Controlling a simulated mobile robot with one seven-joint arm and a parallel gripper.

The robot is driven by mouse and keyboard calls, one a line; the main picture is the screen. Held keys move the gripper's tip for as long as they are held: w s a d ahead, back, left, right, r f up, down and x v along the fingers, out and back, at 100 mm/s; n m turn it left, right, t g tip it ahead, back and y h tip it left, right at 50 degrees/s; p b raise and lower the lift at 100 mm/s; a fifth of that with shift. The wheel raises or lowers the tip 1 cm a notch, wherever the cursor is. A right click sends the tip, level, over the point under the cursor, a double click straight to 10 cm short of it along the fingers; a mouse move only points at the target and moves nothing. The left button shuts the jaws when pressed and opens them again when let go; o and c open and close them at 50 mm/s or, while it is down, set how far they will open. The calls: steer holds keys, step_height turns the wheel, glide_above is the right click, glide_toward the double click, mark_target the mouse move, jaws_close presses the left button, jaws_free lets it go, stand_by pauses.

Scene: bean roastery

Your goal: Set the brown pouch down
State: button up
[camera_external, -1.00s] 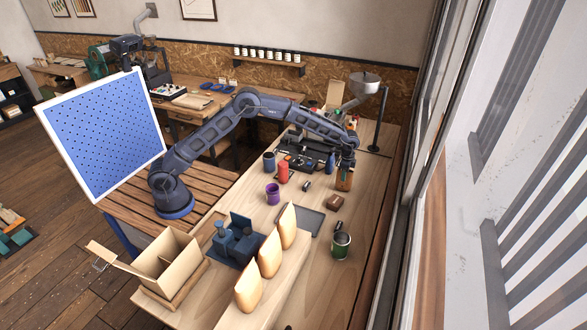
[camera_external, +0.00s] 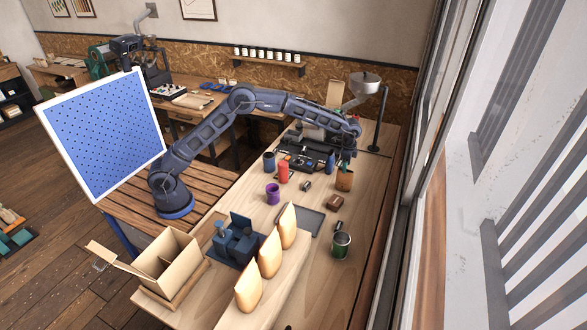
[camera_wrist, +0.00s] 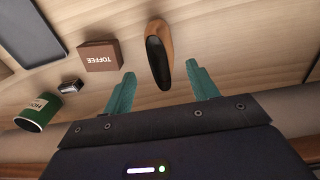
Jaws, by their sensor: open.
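The brown pouch (camera_external: 344,181) stands on the wooden counter near its window side. In the wrist view the brown pouch (camera_wrist: 165,45) shows a dark oval open top and lies just ahead of my fingers. My gripper (camera_external: 347,157) is right above the pouch in the outside view. In the wrist view my gripper (camera_wrist: 160,73) has its two green fingers spread wide apart, with nothing held between them. The pouch looks free of both fingers there.
A brown box marked TOFFEE (camera_wrist: 100,56), a small metal item (camera_wrist: 71,86) and a green can (camera_wrist: 40,111) lie to the left in the wrist view. A red cylinder (camera_external: 283,172), a purple cup (camera_external: 272,193) and a dark tray (camera_external: 309,221) share the counter.

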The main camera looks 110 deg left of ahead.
step_height(320, 180, up, 6)
steer(key=shift+f, duration=0.1)
steer(key=s+d+r+t+y, duration=0.1)
steer(key=s+d+r, duration=0.4)
steer(key=d+r, duration=0.55)
steer(key=s+d+r, duration=0.6)
steer(key=d+r, duration=0.1)
steer(key=d, duration=0.6)
steer(key=s+d+r+t, duration=0.1)
steer(key=s+d+r, duration=0.3)
steer(key=s+d, duration=0.9)
steer(key=s+d+f+t, duration=0.1)
steer(key=s+d+f, duration=0.1)
steer(key=s, duration=0.7)
steer(key=s+d+f, duration=0.3)
steer(key=s+d, duration=0.1)
steer(key=s, duration=0.5)
steer(key=s+d+f+t+h, duration=0.1)
steer(key=s+d+f, duration=0.2)
steer(key=s, duration=0.7)
steer(key=shift+d+t, duration=0.3)
steer(key=shift+d, duration=0.25)
